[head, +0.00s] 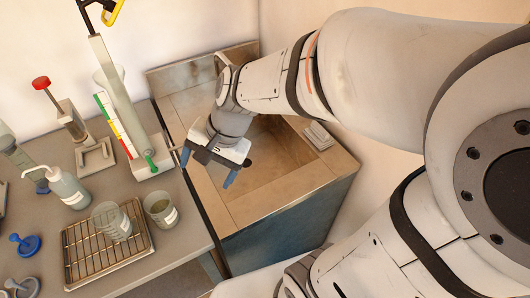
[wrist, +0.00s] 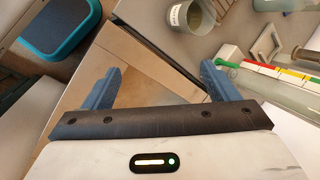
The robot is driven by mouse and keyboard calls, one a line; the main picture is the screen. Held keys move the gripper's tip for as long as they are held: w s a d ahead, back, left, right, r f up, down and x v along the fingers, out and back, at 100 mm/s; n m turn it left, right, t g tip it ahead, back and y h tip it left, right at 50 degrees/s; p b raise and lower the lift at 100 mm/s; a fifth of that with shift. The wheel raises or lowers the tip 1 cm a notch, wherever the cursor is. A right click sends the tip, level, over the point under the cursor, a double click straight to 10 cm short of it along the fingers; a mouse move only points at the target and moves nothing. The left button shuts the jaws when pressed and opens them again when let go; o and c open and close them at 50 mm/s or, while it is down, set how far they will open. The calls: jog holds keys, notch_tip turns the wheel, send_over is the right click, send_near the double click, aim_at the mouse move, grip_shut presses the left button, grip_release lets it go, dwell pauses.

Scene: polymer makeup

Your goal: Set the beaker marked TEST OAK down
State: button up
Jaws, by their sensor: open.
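Two clear beakers with white labels show in the head view. One beaker (head: 106,214) is on the wire rack (head: 75,270). The other beaker (head: 158,207) stands upright on the grey bench, just right of the rack. I cannot read either label, so I cannot tell which is TEST OAK. My gripper (head: 207,170) is open and empty, over the sink unit to the right of the bench, apart from both beakers. In the wrist view, my gripper (wrist: 160,75) has its blue fingers wide apart with nothing between them. A labelled beaker (wrist: 190,15) shows beyond the fingers.
A wash bottle (head: 68,188), a tall cylinder with a coloured scale (head: 115,125) and a red-topped stand (head: 72,120) are on the bench (head: 185,240). The tan sink unit (head: 255,185) has a raised rim and a small white block (head: 319,135) on its right edge.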

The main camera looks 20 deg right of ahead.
jog(key=s+d+r+n+h, duration=0.1)
jog(key=s+d+n+h, duration=0.1)
jog(key=d, duration=0.4)
jog(key=s+d+r+n+t+h, duration=0.1)
jog(key=s+d+n+h, duration=0.1)
jog(key=d+n, duration=0.2)
jog(key=d, duration=0.3)
jog(key=shift+d+n+t+h, duration=0.2)
jog(key=shift+n+t+h, duration=0.1)
jog(key=shift+h, duration=0.1)
